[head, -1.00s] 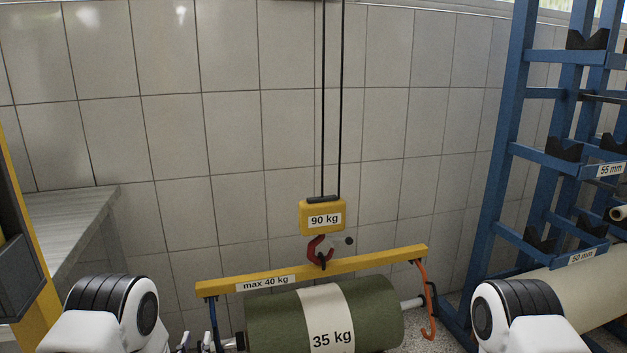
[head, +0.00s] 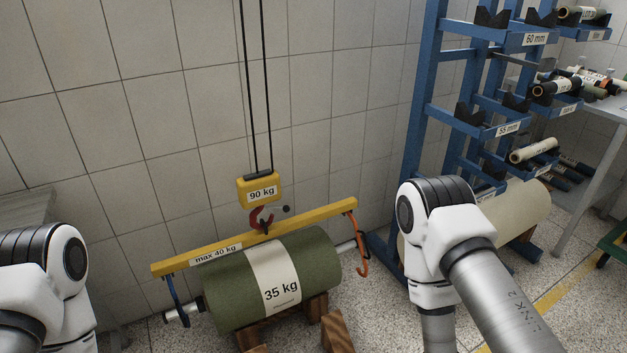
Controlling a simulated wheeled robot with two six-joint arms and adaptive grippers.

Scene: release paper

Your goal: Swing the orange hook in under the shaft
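The orange hook (head: 362,247) hangs from the right end of the yellow beam (head: 310,219), marked "max 40 kg". The shaft (head: 347,247) sticks out of the right end of the green roll (head: 223,292), which bears a "35 kg" band. The hook hangs beside the shaft end; whether it touches the shaft I cannot tell. A blue hook (head: 176,300) hangs from the beam's left end, by the shaft's left end (head: 184,313). My arms show at the left and right, but neither gripper is in view.
The roll rests on wooden supports (head: 316,308). A red hook (head: 258,219) under the yellow "90 kg" block (head: 259,187) holds the beam. A blue rack (head: 428,120) with rolls stands at the right, a pale roll (head: 515,212) low beside it. Speckled floor (head: 380,320) is clear right of the supports.

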